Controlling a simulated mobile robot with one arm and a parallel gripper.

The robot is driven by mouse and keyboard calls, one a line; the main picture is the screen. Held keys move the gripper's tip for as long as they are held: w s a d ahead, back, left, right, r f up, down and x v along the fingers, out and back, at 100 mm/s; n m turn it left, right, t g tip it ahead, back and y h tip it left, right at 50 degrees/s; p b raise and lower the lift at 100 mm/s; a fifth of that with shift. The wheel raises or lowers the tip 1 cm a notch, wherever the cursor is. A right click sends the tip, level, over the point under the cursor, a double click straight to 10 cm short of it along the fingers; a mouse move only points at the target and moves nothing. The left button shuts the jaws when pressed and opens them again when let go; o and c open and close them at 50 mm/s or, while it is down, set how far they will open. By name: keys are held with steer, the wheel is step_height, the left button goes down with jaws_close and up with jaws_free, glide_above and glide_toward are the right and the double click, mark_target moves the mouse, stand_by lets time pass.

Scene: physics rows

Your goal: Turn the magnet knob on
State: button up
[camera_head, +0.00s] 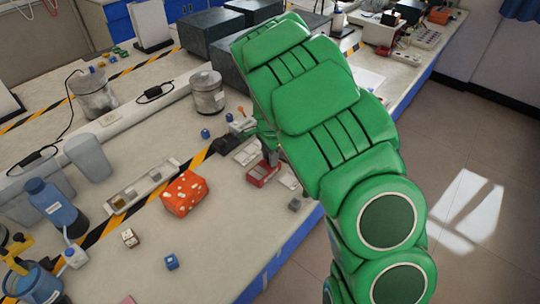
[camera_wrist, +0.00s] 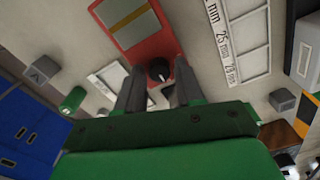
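A red device (camera_wrist: 148,42) with a pale panel shows in the wrist view, and a black round knob (camera_wrist: 159,70) with a white mark sits on its near end. My gripper (camera_wrist: 159,78) is open, with one dark finger on each side of the knob and a gap visible on both sides. Whether the fingertips reach down level with the knob I cannot tell. In the head view the red device (camera_head: 262,175) lies near the table's right edge, and my green arm hides most of the gripper.
White marked slides (camera_wrist: 232,38) lie beside the device. A grey cube (camera_wrist: 282,100), another grey block marked A (camera_wrist: 41,70) and a green cylinder (camera_wrist: 72,100) are close by. An orange box (camera_head: 184,194) stands left on the table (camera_head: 215,240). The table's front right is mostly clear.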

steer(key=shift+r, duration=0.15)
step_height(320, 180, up, 7)
steer(key=shift+r, duration=0.2)
steer(key=shift+r, duration=0.1)
stand_by(0.5)
steer(key=s+d+r+n, duration=0.5)
steer(key=s+r, duration=0.5)
steer(key=s, duration=0.5)
steer(key=s+d+r+n, duration=0.1)
steer(key=s+n, duration=0.1)
steer(key=s, duration=0.7)
steer(key=s+d+r+n+g, duration=0.1)
steer(key=s+r+n, duration=0.1)
steer(key=s, duration=0.7)
steer(key=s+d+r+n, duration=0.1)
steer(key=s+d+n, duration=0.1)
steer(key=s, duration=0.6)
steer(key=shift+s+r+n+g, duration=0.35)
steer(key=shift+s+n+g, duration=0.05)
steer(key=shift+n, duration=0.5)
